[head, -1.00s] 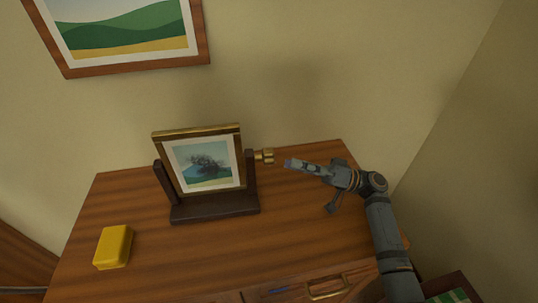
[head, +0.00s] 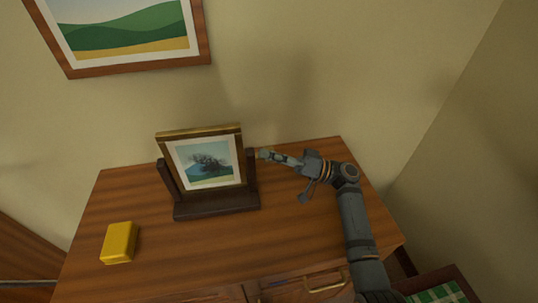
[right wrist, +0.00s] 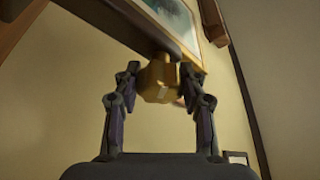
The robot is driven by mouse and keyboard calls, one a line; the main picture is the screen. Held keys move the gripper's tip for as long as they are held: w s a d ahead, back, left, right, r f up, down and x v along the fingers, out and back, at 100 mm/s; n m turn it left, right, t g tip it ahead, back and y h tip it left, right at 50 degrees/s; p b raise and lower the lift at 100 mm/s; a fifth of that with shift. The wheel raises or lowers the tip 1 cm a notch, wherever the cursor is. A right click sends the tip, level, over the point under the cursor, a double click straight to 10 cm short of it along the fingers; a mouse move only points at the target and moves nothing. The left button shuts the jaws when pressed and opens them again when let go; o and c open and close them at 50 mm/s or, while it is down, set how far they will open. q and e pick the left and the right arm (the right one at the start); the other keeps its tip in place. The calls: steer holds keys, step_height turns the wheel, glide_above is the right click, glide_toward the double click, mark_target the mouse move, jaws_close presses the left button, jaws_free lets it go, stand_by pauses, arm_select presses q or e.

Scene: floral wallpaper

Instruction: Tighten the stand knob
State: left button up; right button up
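The picture stand (head: 215,210) is dark wood and stands on the dresser top, holding a gold-edged framed tree picture (head: 208,163) that leans back between two posts. The brass stand knob (right wrist: 157,81) is on the stand's right side; in the head view my right gripper hides it. My right gripper (head: 264,154) reaches in from the right to the right post. In the right wrist view its two fingers (right wrist: 160,72) lie on either side of the knob, very close to it. Whether they press on it is unclear. My left gripper is out of view.
A yellow block (head: 119,242) lies on the dresser top (head: 225,250) at the front left. A landscape picture (head: 125,35) hangs on the wall above. A green checked item (head: 440,294) is at the lower right. The dresser's front middle is clear.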

steer(key=c, duration=0.4)
steer(key=shift+o, duration=0.2)
steer(key=m+h+p, duration=0.1)
steer(key=m+p, duration=0.1)
steer(key=m, duration=0.1)
steer(key=shift+r+t+p, duration=0.2)
steer(key=shift+t+p, duration=0.15)
steer(key=shift+t, duration=0.05)
steer(key=m+h+p, duration=0.1)
steer(key=m+p, duration=0.3)
steer(key=p, duration=0.1)
steer(key=m+g+h+p, duration=0.1)
steer(key=m+h+p, duration=0.1)
steer(key=m+p, duration=0.2)
steer(key=m+h+p, duration=0.1)
steer(key=m+p, duration=0.3)
steer(key=p, duration=0.2)
steer(key=shift+r+m+h+p, duration=0.15)
steer(key=shift+m+h+p, duration=0.15)
steer(key=shift+h, duration=0.1)
steer(key=shift+f+m+g+h+p, duration=0.2)
steer(key=shift+m+g+h+p, duration=0.1)
steer(key=shift+m+g+p, duration=0.65)
steer(key=shift+p, duration=0.3)
steer(key=shift+f, duration=0.1)
